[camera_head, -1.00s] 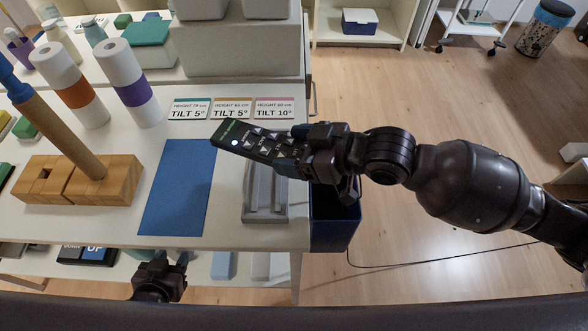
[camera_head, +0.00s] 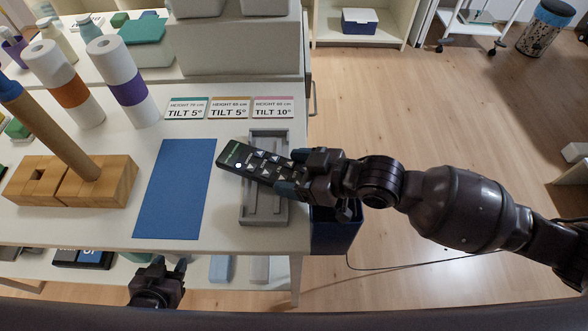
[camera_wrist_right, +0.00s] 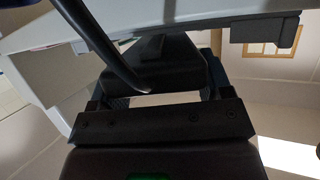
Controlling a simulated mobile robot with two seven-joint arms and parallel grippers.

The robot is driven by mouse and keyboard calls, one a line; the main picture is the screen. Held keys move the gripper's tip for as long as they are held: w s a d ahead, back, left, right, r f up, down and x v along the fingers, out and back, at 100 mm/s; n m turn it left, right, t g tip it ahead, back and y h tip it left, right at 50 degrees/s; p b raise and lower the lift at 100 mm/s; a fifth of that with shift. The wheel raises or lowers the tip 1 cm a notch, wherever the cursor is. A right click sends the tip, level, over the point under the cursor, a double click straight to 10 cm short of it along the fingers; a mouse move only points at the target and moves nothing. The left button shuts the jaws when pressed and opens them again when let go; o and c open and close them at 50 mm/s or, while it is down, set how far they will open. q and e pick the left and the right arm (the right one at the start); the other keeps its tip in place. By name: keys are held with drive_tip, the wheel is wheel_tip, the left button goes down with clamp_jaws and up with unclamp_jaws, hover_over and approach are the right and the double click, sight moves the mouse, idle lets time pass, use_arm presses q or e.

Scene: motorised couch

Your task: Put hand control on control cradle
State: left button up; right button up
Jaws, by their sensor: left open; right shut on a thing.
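The hand control (camera_head: 256,162), a dark remote with several light buttons, is held tilted sideways over the grey control cradle (camera_head: 267,207) on the table. My right gripper (camera_head: 294,178) is shut on its right end. The remote covers the middle of the cradle; whether they touch I cannot tell. In the right wrist view the dark body of the hand control (camera_wrist_right: 150,65) appears between my fingers, with a dark cable in front. My left gripper (camera_head: 168,269) is open and empty, low at the table's front edge.
A blue mat (camera_head: 176,188) lies left of the cradle. Three tilt cards (camera_head: 229,108) lie behind it. A wooden block (camera_head: 70,182) with a slanted rod and two wrapped rolls stand at left. A blue bin (camera_head: 335,232) is beyond the table's right edge.

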drive_tip(key=shift+f, duration=0.15)
drive_tip(key=o, duration=1)
drive_tip(key=shift+r, duration=0.25)
drive_tip(key=v, duration=1.2)
drive_tip(key=shift+p, duration=0.4)
drive_tip(key=shift+a, duration=0.1)
